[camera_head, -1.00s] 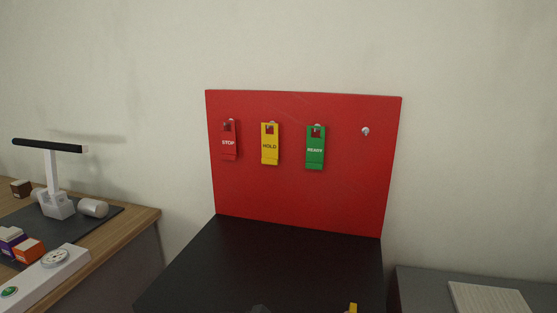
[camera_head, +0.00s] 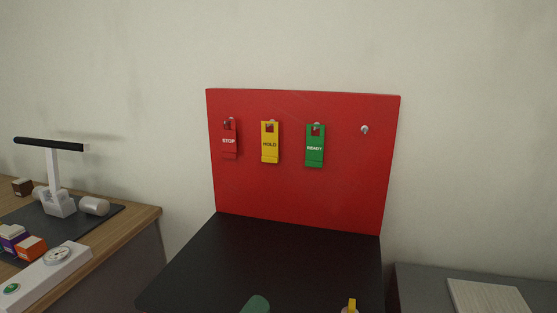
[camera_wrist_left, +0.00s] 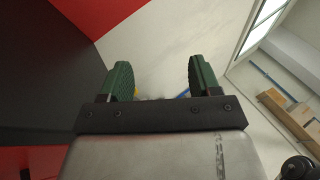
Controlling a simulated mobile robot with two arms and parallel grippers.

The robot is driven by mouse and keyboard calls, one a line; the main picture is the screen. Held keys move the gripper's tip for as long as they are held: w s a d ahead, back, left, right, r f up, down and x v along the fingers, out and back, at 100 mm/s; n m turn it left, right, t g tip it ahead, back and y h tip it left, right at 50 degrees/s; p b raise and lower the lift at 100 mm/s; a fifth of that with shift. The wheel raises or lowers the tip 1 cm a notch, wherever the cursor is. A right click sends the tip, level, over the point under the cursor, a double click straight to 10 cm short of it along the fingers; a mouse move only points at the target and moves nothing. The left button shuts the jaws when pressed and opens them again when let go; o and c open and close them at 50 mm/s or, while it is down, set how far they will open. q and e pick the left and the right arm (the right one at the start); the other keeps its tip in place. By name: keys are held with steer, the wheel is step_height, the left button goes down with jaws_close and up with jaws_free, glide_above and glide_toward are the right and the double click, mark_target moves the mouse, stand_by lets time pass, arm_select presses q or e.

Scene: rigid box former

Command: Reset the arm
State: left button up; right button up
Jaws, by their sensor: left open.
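My left gripper (camera_wrist_left: 159,72) is open in the left wrist view, its two green fingers apart with no object held between them. In the head view only a green tip (camera_head: 256,304) of it shows at the bottom edge, over the front of the black surface. The rest of the arm is out of that view. My right gripper cannot be made out.
A red board (camera_head: 300,195) holds a red STOP tag (camera_head: 229,146), yellow HOLD tag (camera_head: 270,153) and green READY tag (camera_head: 315,154); a fourth peg (camera_head: 364,129) is bare. The black surface (camera_head: 270,260) is clear. A small yellow piece (camera_head: 352,304) shows at the bottom edge.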

arm_select(q)
steer(key=s+a+f+n+g+y, duration=0.1)
steer(key=s+a+f+n+y, duration=0.1)
steer(key=a+f+n+y, duration=0.6)
steer(key=s+a+f+n+g+y, duration=0.1)
steer(key=s+a+f+n+y, duration=0.15)
steer(key=a+n+y, duration=0.6)
steer(key=s+f+n+g+h, duration=0.1)
steer(key=s+f+n+g, duration=0.4)
steer(key=s, duration=0.5)
steer(key=s+f+n+g+h, duration=0.1)
steer(key=s+f+n+g, duration=0.2)
steer(key=s+n+g, duration=0.55)
step_height(320, 180, down, 25)
steer(key=s+m, duration=0.2)
steer(key=s+a+f+g, duration=0.1)
steer(key=s+a+f, duration=0.2)
steer(key=s+f, duration=1.3)
steer(key=shift+s+f, duration=0.35)
steer(key=shift+s, duration=0.1)
